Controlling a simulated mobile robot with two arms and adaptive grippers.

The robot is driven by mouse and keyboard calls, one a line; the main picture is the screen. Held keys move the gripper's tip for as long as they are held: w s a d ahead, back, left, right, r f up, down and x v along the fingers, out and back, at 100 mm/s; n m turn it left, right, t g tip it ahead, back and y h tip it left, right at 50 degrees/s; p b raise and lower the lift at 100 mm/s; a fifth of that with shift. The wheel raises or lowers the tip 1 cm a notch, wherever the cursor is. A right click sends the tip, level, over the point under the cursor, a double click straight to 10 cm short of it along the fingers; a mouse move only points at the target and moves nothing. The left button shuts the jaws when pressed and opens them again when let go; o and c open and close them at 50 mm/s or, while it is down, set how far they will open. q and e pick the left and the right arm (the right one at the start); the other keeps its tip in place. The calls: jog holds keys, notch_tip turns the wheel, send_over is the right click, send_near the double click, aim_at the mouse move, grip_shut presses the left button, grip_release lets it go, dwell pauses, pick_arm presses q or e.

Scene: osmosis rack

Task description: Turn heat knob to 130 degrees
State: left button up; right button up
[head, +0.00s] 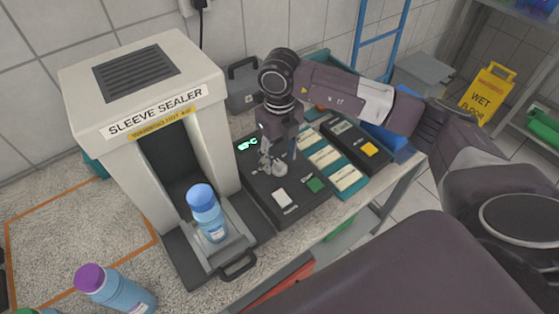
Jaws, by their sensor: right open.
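The dark control box (290,212) sits on the bench right of the sleeve sealer (135,90). A small lit green display (247,145) is at its back left; I cannot read it with certainty. My right gripper (272,166) points down over the middle of the box, open. The heat knob is not clearly distinguishable, as the gripper covers that part of the panel. I cannot tell whether the fingers touch anything. My left gripper is not in view.
A blue-capped bottle (206,213) stands on the sealer's tray. A purple-capped bottle (115,290) is at the front left. Cream-and-teal modules (335,170) and another dark box (357,143) are right of the control box. A dark handled case (243,88) stands behind.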

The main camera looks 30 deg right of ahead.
aim_at(280, 164)
notch_tip(280, 164, up, 10)
dwell(0.3)
jog(key=shift+f, duration=0.15)
dwell(0.3)
